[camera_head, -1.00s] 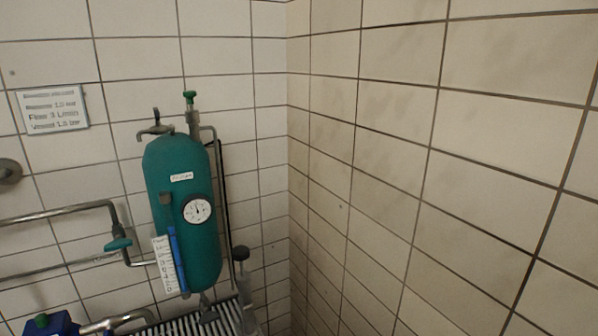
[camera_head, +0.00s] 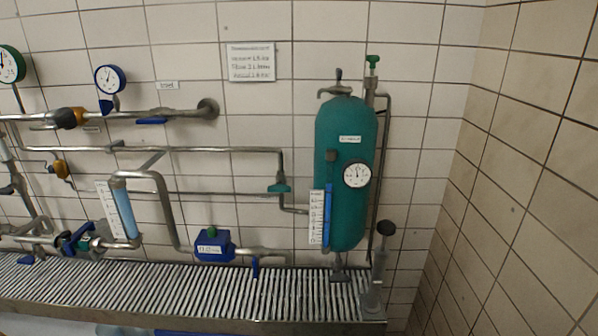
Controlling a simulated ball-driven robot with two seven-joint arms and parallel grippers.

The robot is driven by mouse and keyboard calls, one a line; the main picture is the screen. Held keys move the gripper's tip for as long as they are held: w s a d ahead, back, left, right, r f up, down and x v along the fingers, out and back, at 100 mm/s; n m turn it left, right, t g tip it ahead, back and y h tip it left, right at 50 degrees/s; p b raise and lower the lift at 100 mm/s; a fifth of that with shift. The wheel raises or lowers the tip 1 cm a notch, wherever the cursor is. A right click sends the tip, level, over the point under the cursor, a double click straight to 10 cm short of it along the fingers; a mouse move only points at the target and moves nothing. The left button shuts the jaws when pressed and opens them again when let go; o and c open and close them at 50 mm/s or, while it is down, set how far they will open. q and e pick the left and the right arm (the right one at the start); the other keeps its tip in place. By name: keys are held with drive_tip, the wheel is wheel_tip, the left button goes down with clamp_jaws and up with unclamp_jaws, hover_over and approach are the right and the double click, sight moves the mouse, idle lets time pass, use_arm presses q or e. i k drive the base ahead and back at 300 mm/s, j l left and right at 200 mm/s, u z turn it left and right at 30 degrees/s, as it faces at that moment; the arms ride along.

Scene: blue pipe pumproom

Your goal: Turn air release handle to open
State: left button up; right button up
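A green pressure vessel (camera_head: 346,205) stands upright against the tiled wall, right of the middle. On its top is a small metal tap with a spout (camera_head: 337,86) and a dark upright lever. Just right of it, a green handle (camera_head: 372,62) tops a thin metal pipe fitting. I cannot read which of these is the air release handle. A round gauge (camera_head: 356,174) and a blue level strip (camera_head: 327,214) are on the vessel's front. Neither of my grippers is in view.
A slatted metal grate (camera_head: 180,288) runs along the wall below the pipes. A black-knobbed upright fitting (camera_head: 380,262) stands at its right end. Pipes, a blue gauge (camera_head: 110,79), and a blue box (camera_head: 214,246) fill the left. A bare tiled wall (camera_head: 510,180) is on the right.

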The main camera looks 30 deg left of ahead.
sight(338, 71)
drive_tip(key=u, duration=0.75)
drive_tip(key=j+z, duration=0.25)
drive_tip(key=j, duration=0.35)
